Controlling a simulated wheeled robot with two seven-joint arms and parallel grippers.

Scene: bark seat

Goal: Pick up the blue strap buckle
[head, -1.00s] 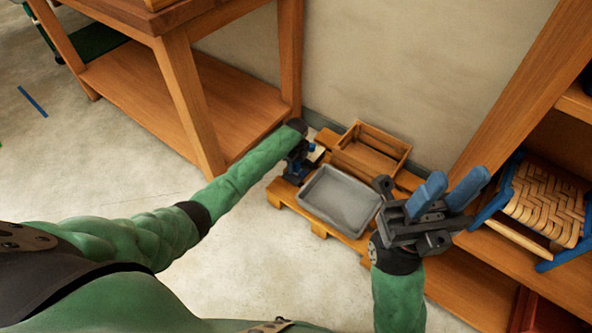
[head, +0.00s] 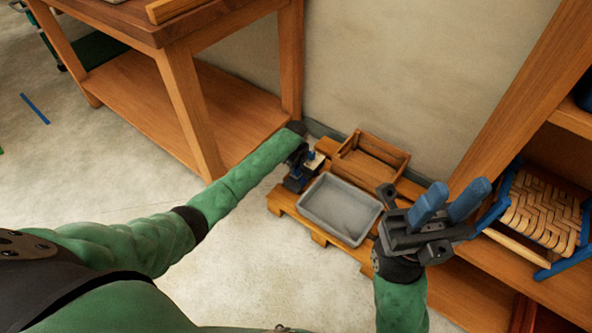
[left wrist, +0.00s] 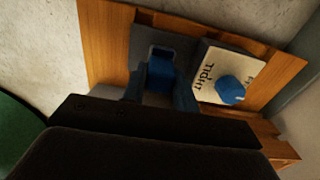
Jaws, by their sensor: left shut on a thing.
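The blue strap buckle (left wrist: 161,70) shows in the left wrist view between the fingers of my left gripper (left wrist: 158,88). The gripper is shut on it, low over a dark surface on the wooden pallet; I cannot tell whether the buckle is clear of that surface. In the head view my left gripper (head: 300,174) is at the pallet's left end, and the buckle is too small and covered to make out. My right gripper (head: 447,203) is open and empty, with its two blue fingers apart, in front of the shelf on the right.
A white box with lettering and a round blue part (left wrist: 232,90) is close to the right of my left gripper. A grey tray (head: 341,232) and a wooden crate (head: 398,157) are on the pallet (head: 289,207). A wooden table (head: 180,95) stands behind my left arm.

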